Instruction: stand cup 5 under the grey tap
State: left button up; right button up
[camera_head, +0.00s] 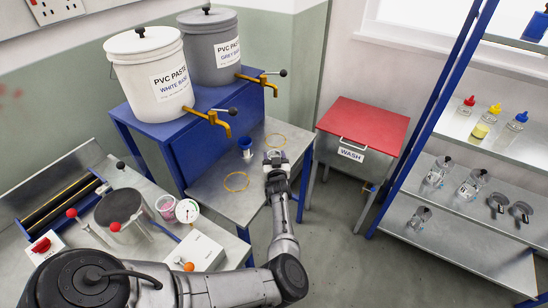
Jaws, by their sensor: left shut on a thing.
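The grey tap (264,80) sticks out from the grey pail (211,50), labelled grey base. A yellow ring (265,141) is marked on the metal shelf below it. My left gripper (275,157) is at the near edge of this ring, shut on a small pale cup that its fingers mostly hide. No number can be read on it, and I cannot tell if it touches the shelf. My right gripper is not in view.
The white pail (147,75) has its own tap (212,120) above a nearer yellow ring (237,182). The red-lidded wash bin (358,130) stands to the right. A blue-framed rack (470,215) holds several clear cups and bottles. The left bench carries a metal pot and dial.

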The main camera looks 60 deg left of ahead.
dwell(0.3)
pick_arm(q)
jog(key=shift+f, duration=0.15)
jog(key=o, duration=0.9)
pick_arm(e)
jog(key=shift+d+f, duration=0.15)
